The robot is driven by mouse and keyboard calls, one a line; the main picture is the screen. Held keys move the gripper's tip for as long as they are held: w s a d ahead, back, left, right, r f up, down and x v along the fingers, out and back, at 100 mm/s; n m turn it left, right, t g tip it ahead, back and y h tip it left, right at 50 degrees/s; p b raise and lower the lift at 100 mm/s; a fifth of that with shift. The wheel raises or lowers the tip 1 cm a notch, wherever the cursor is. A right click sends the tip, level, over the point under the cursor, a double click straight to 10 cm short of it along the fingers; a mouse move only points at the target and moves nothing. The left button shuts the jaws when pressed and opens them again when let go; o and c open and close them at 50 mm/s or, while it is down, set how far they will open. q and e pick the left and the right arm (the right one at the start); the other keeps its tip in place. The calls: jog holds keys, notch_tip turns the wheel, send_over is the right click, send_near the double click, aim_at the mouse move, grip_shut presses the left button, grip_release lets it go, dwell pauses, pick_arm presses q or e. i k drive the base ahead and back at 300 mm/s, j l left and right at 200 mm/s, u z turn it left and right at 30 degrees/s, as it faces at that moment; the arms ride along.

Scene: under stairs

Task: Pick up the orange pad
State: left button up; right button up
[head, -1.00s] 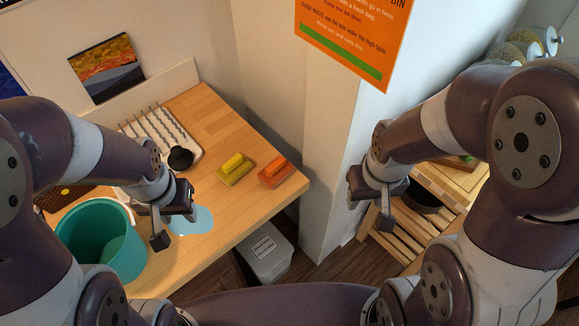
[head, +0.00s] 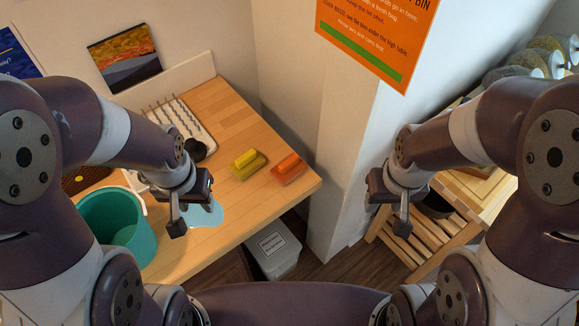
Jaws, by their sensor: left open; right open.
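The orange pad (head: 290,172) lies on the wooden table (head: 226,105), near its right edge, with a raised orange block on top. A similar yellow pad (head: 247,162) lies just to its left. My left gripper (head: 192,218) is open and empty over the front of the table, left of and nearer than the orange pad. My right gripper (head: 389,218) is open and empty, right of the white wall corner and well apart from the pad. Nothing hides the orange pad.
A teal bucket (head: 112,222) stands at the table's left front. A light blue puddle (head: 204,213) lies near my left gripper. A white drying rack (head: 178,122) and a black round item (head: 197,150) are behind. A grey bin (head: 275,250) stands below the table. A white wall corner (head: 340,160) bounds the right.

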aim_at(288, 168)
jog(key=i+l+u, duration=0.15)
jog(key=l, duration=0.25)
jog(key=i+l+u, duration=0.2)
jog(key=l, duration=0.2)
jog(key=i+l+u, duration=0.15)
jog(key=l, duration=0.25)
jog(key=l+u, duration=0.15)
jog(key=l, duration=0.3)
jog(key=i+l+u, duration=0.15)
jog(key=l, duration=0.3)
jog(key=k, duration=0.05)
